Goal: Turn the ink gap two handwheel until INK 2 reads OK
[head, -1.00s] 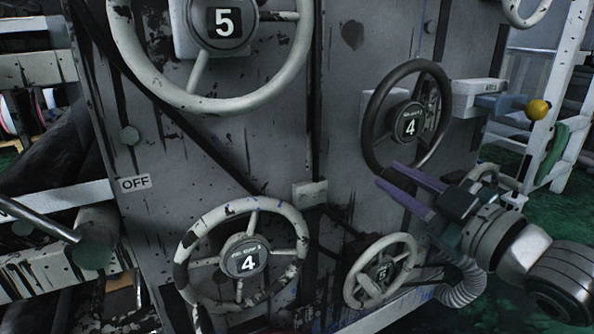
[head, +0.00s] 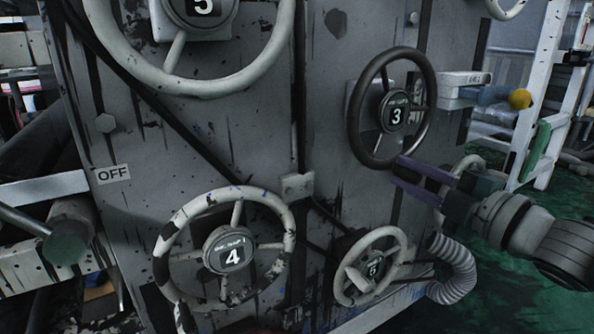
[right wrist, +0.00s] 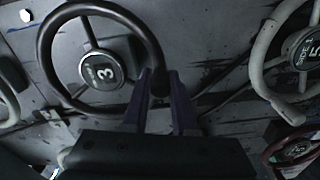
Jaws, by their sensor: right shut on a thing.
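A dark handwheel (head: 396,116) on the grey machine panel shows the number 3 on its hub; the small print above the digit is too blurred to read surely. In the right wrist view the same dark wheel (right wrist: 103,72) fills the upper left. My right gripper (head: 398,170) has its purple fingers on the wheel's lower right rim. In the right wrist view its fingers (right wrist: 159,84) are shut with the dark rim between them. No readout saying INK 2 or OK can be made out. My left gripper is out of view.
A white box (head: 466,79) with a yellow knob (head: 520,99) juts out right of the dark wheel. An OFF label (head: 113,174) is at left.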

